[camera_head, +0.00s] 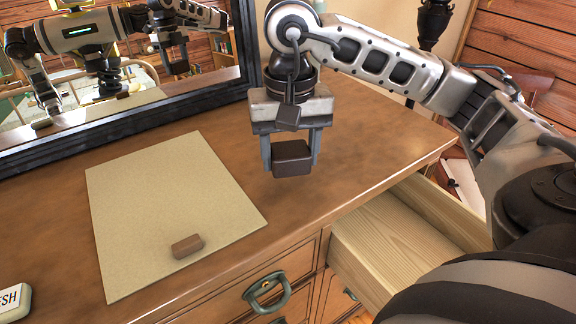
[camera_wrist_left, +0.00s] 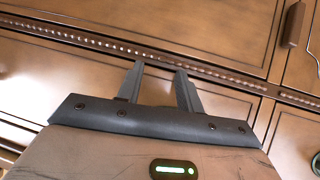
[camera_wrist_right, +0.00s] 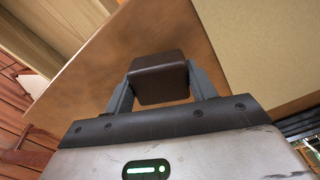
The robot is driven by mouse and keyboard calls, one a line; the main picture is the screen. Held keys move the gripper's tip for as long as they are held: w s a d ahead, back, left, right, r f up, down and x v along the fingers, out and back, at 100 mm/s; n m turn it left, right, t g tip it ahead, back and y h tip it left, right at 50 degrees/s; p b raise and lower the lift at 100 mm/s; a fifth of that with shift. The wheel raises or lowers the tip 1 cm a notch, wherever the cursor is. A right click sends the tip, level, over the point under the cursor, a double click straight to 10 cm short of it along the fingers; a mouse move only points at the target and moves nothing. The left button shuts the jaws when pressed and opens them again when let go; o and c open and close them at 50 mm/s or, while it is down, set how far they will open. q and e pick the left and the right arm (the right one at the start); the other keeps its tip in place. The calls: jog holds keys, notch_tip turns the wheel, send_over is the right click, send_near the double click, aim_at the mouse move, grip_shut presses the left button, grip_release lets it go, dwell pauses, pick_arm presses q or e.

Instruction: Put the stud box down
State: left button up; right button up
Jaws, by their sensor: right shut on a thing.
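My right gripper (camera_head: 289,150) is shut on a dark brown box (camera_head: 292,159), the likely stud box, and holds it above the dresser top. The box also shows between the fingers in the right wrist view (camera_wrist_right: 160,78). A smaller brown block (camera_head: 187,246) lies on the beige mat (camera_head: 140,190), left of and nearer than the held box. My left gripper (camera_wrist_left: 162,80) shows only in its wrist view, its fingers apart with nothing between them, over brown wooden panels.
The wooden dresser top (camera_head: 350,130) is clear around and right of the held box. An open, empty-looking drawer (camera_head: 400,245) juts out at the right. A dark-framed mirror (camera_head: 190,105) stands at the back left. A small lettered item (camera_head: 12,302) sits at the left front.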

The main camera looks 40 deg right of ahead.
aim_at(288, 148)
jog(key=f, duration=0.3)
jog(key=shift+w+f, duration=0.2)
jog(key=shift+f, duration=0.15)
jog(key=shift+f, duration=0.25)
jog(key=o, duration=1)
jog(key=shift+r, duration=0.1)
notch_tip(288, 148, up, 8)
jog(key=shift+f+p, duration=0.1)
jog(key=shift+p, duration=0.2)
